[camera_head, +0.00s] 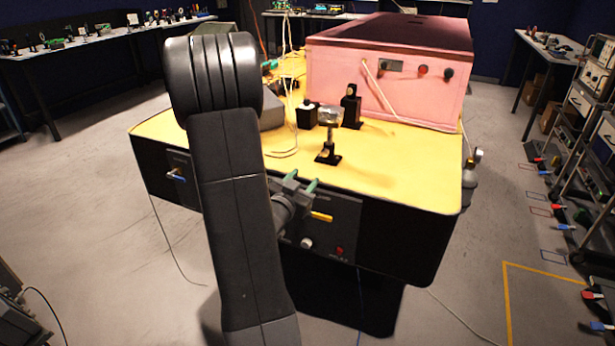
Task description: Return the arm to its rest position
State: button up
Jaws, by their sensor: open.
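My arm (237,200) rises through the left-middle of the head view, bent at a thick dark joint at the top. My gripper (301,181) shows to the right of the arm's lower link, with two green fingertips apart and nothing seen between them. It is in front of the black front side of the yellow-topped bench (400,170). Part of the wrist is hidden behind the arm link. A yellow handle (321,216) shows just right of and below the gripper; I cannot tell whether they touch.
A pink foam enclosure (405,85) stands on the bench. Small black-based mounts, one a post holder (328,150), stand near its front edge. A blue-tipped handle (175,175) is on the left panel. Shelving (590,110) is at right. Floor in front is mostly clear.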

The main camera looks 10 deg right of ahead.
aim_at(324, 155)
dwell(0.3)
jog(key=p+x, duration=0.2)
jog(key=x, duration=1.1)
jog(key=shift+w+d+p, duration=0.15)
jog(key=shift+d+p, duration=0.05)
jog(key=shift+p, duration=0.1)
jog(key=shift+w+r+p, duration=0.1)
jog(key=shift+w+p, duration=0.05)
jog(key=shift+p, duration=0.3)
jog(key=shift+f+b, duration=0.25)
jog(key=shift+b, duration=0.25)
